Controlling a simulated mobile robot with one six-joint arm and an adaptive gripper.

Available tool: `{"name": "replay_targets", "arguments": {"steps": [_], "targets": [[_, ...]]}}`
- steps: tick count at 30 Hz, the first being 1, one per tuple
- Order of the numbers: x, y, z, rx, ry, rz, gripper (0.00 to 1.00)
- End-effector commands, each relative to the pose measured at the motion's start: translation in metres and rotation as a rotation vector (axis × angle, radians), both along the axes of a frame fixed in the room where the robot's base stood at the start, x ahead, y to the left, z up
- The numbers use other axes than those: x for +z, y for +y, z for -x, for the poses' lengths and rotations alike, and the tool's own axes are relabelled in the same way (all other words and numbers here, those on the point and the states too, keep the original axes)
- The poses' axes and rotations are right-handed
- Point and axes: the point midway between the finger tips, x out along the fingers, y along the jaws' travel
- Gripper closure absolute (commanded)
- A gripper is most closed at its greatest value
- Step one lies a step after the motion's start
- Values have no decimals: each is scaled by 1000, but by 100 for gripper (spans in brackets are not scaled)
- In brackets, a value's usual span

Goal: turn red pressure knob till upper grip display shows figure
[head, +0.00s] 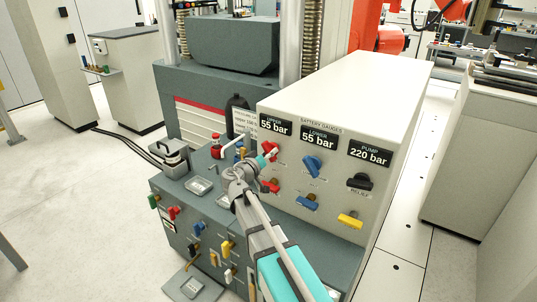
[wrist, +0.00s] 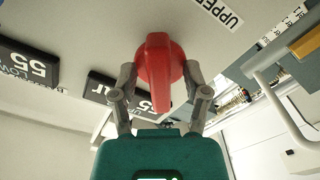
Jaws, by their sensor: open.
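The red pressure knob (head: 270,149) is below the upper grip display (head: 275,125), which reads 55 bar, on the light panel. In the wrist view the red knob (wrist: 160,72) stands between the two fingers of my gripper (wrist: 160,78), its bar pointing down the picture. My gripper (head: 254,166) is open around the knob. I cannot tell whether the fingers touch it. A white sheet (head: 243,123) with pressure figures hangs left of the panel, too small to read surely and partly hidden.
Blue knobs and the lower display (head: 319,136), 55 bar, are to the right, then a black knob (head: 360,182), a yellow knob (head: 350,220) and the pump display (head: 370,152), 220 bar. Coloured valves crowd the grey cabinet front.

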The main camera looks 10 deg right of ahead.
Motion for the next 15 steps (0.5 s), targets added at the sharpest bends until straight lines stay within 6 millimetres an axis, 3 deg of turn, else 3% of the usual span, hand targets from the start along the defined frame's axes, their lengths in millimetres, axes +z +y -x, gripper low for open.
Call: {"name": "replay_targets", "arguments": {"steps": [5, 15], "targets": [[0, 0, 0, 0, 0, 0, 40], [0, 0, 0, 0, 0, 0, 100]]}}
